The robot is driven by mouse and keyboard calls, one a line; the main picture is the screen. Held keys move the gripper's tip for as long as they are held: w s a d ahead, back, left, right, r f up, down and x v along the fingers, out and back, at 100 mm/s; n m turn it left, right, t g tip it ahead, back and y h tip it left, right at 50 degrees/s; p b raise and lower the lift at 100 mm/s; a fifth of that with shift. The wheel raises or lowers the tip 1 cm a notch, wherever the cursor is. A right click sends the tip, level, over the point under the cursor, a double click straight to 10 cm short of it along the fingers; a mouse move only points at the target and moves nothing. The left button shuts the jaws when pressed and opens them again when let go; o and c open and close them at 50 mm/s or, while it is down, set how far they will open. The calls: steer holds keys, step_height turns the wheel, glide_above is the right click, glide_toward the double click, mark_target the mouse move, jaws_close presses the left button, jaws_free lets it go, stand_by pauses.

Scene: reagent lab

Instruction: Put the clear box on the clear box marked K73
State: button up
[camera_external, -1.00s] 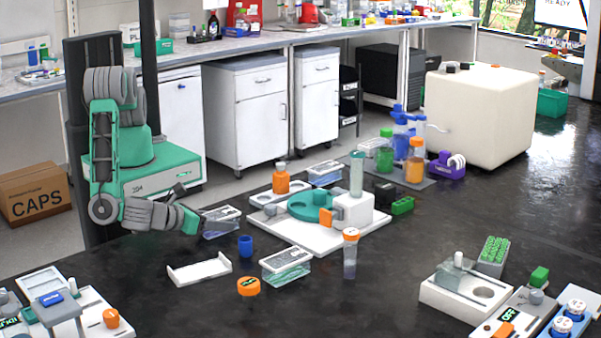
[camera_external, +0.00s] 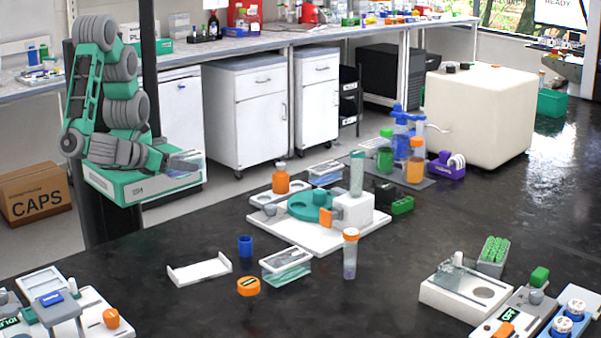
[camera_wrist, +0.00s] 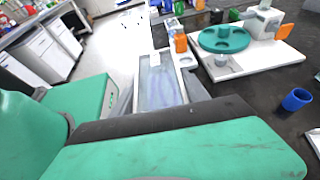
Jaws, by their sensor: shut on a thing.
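My gripper (camera_external: 170,158) is shut on a clear box (camera_external: 187,163) with a pale lid and holds it in the air at the left, off the dark bench. In the wrist view the held clear box (camera_wrist: 160,85) lies between the dark fingers. A second clear box (camera_external: 286,270) with a white-labelled lid stands on the bench near the middle front. A third clear box (camera_external: 325,178) stands behind the white instrument. Their markings are too small to read, so I cannot tell which is K73.
A white instrument with a teal disc (camera_external: 315,206) stands mid-bench. A white cradle (camera_external: 199,270), blue cup (camera_external: 245,246), orange cap (camera_external: 248,286) and orange-capped tube (camera_external: 350,254) surround the front box. Bottles (camera_external: 414,165) stand farther back. The bench's left back edge is clear.

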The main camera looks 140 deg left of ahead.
steer(key=w+d+f+m+t+h+b, duration=0.15)
steer(key=w+m+t+b, duration=0.3)
steer(key=w, duration=0.95)
steer(key=w+r+m+t+h+b, duration=0.1)
steer(key=w+r+m+t+b, duration=0.15)
steer(key=w, duration=0.45)
steer(key=w+r+m+t+h+b, duration=0.1)
steer(key=w+r+t, duration=0.1)
steer(key=w+r, duration=0.35)
glide_above(285, 258)
steer(key=f, duration=0.6)
steer(key=s+f, duration=0.1)
steer(key=f, duration=0.3)
steer(key=shift+p, duration=0.35)
steer(key=shift+w+f, duration=0.25)
steer(key=shift+f, duration=0.05)
steer(key=shift+w+f, duration=0.2)
steer(key=shift+f, duration=1.6)
